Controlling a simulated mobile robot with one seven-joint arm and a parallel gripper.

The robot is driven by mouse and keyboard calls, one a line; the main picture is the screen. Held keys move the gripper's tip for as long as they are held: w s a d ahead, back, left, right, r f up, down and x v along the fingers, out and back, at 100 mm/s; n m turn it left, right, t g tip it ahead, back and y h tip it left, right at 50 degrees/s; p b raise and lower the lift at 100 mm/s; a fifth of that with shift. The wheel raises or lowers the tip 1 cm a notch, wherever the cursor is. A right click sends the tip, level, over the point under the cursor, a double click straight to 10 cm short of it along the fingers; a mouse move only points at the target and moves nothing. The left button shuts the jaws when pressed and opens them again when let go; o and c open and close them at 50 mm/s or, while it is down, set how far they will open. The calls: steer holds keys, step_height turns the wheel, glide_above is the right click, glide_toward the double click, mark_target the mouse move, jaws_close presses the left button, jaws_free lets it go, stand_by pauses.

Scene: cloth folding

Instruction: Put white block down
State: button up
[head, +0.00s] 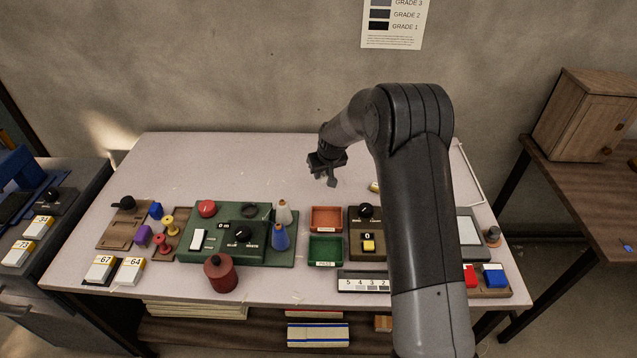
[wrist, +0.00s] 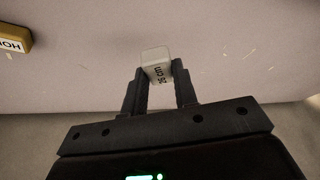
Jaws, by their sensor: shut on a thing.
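The white block (wrist: 156,58), with dark printed lettering on its side, sits between the two dark fingers in the wrist view. My gripper (wrist: 160,74) is shut on it. In the head view my gripper (head: 327,177) hangs over the rear middle of the pale table (head: 235,158), pointing down. The block cannot be made out clearly there. Whether it touches the tabletop cannot be told.
A yellow-edged label block (wrist: 14,39) lies at the left in the wrist view. In front of my gripper stand an orange tray (head: 326,218), a green tray (head: 325,250) and a green board (head: 212,250) with knobs and cones. The table's rear left is clear.

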mark_target(319, 190)
steer(key=shift+w+a+f, duration=0.2)
steer(key=shift+a+f, duration=0.3)
steer(key=shift+a, duration=0.25)
steer(key=shift+f, duration=1.95)
steer(key=shift+f, duration=0.1)
steer(key=o, duration=0.9)
steer(key=shift+o, duration=0.2)
